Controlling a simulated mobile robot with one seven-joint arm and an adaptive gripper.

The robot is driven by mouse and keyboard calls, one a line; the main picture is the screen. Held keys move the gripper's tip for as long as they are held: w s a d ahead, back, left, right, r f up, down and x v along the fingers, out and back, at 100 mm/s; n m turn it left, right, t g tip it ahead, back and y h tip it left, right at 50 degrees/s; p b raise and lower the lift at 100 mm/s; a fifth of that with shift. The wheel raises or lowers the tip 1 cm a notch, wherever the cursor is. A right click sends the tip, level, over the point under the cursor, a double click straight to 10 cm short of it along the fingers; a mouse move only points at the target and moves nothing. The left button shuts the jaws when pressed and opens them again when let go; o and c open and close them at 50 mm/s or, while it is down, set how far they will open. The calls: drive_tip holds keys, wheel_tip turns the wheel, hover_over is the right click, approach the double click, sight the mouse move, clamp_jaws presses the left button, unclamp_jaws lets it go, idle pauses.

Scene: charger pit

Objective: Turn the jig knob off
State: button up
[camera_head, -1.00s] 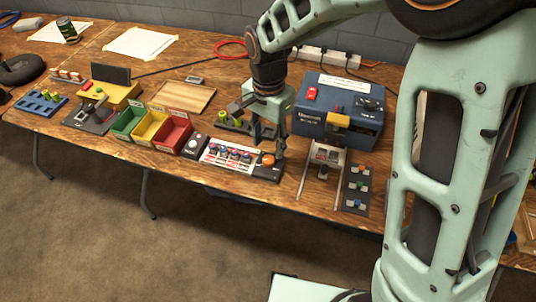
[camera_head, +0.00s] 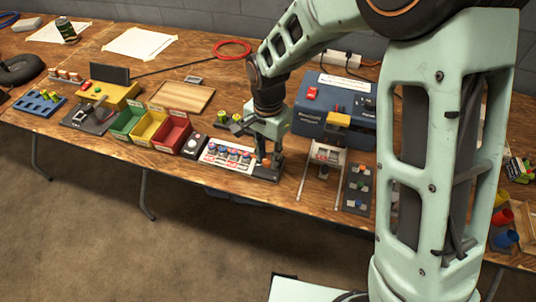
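A jig board (camera_head: 212,158) with a white top and a row of red and blue parts lies near the front edge of the table. An orange-brown knob (camera_head: 266,162) sits on the dark block at its right end; its turned position is too small to read. My gripper (camera_head: 268,160) points down over this knob, one finger on each side. The fingers partly hide the knob. I cannot tell whether they touch it.
A blue machine box (camera_head: 357,103) stands behind to the right. A railed fixture (camera_head: 325,155) and a dark panel of coloured knobs (camera_head: 358,187) lie right of the gripper. Green, yellow and red bins (camera_head: 172,133) stand to the left.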

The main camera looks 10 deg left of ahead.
clamp_jaws()
drive_tip(key=n, duration=0.4)
drive_tip(key=shift+n+p, duration=0.3)
drive_tip(key=shift+n, duration=0.1)
drive_tip(key=n, duration=0.3)
drive_tip(key=shift+r+n+p, duration=0.1)
drive_tip(key=shift+n+p, duration=0.2)
drive_tip(key=n, duration=0.3)
drive_tip(key=shift+n+p, duration=0.3)
drive_tip(key=shift+p, duration=0.1)
drive_tip(key=n+p, duration=0.2)
drive_tip(key=n, duration=0.4)
drive_tip(key=shift+w+d, duration=0.1)
drive_tip(key=n+p, duration=0.2)
drive_tip(key=n, duration=0.3)
drive_tip(key=shift+n, duration=0.4)
